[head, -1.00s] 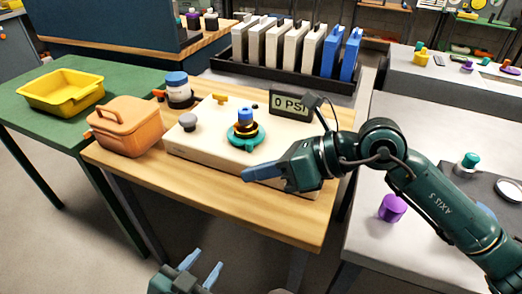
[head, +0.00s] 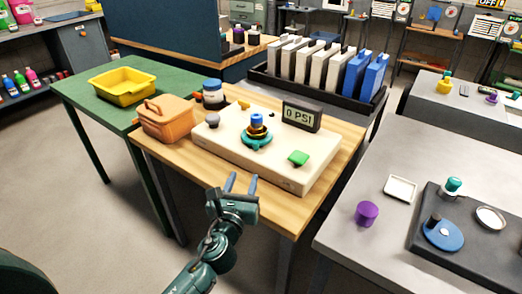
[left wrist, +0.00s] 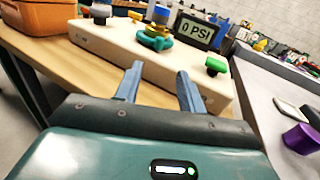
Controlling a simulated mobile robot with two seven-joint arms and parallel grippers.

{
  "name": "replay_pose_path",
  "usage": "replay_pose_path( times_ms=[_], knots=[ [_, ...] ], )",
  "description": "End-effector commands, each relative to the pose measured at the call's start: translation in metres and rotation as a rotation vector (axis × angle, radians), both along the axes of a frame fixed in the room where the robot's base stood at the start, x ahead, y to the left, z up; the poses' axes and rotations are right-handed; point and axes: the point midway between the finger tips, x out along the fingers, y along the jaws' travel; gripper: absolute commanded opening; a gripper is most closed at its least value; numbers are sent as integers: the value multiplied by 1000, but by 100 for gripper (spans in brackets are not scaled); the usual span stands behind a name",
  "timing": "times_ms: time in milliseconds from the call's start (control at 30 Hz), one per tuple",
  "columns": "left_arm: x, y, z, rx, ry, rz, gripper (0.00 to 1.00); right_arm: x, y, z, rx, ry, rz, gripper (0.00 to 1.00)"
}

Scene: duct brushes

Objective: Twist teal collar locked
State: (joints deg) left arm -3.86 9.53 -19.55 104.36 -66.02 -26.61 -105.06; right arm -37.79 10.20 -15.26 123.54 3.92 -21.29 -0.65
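The teal collar (head: 257,142) sits on the cream panel box (head: 222,146), around the base of a fitting with dark and gold rings and a blue top (head: 257,121). The collar also shows in the left wrist view (left wrist: 155,42), beyond the fingers. My left gripper (head: 241,182) is in front of the box's near edge, short of the collar. Its two blue fingers are apart with nothing between them; they also show in the left wrist view (left wrist: 156,85). My right gripper is in neither current view.
A "0 PSI" display (head: 301,115), a green knob (head: 298,158) and a grey knob (head: 212,121) are on the box. A purple cylinder (head: 367,214) is on the right table.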

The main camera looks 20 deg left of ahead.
Motion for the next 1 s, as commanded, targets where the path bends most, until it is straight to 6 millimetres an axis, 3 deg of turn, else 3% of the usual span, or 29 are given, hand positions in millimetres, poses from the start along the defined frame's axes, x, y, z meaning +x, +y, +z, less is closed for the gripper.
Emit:
replay_pose_path(
  times_ms=[267, 700, 1000],
  knots=[
    [27, 2, 4, 44, -10, 4, 40, -9, -1, -7, 21, 48, -10, 0],
    [113, 8, 2, 40, -7, 3, 40, -8, 0, -14, 36, 44, -13, 0],
    [133, 10, 3, 41, -6, 3, 40, -7, 0, -16, 45, 43, -16, 0]
  ],
)
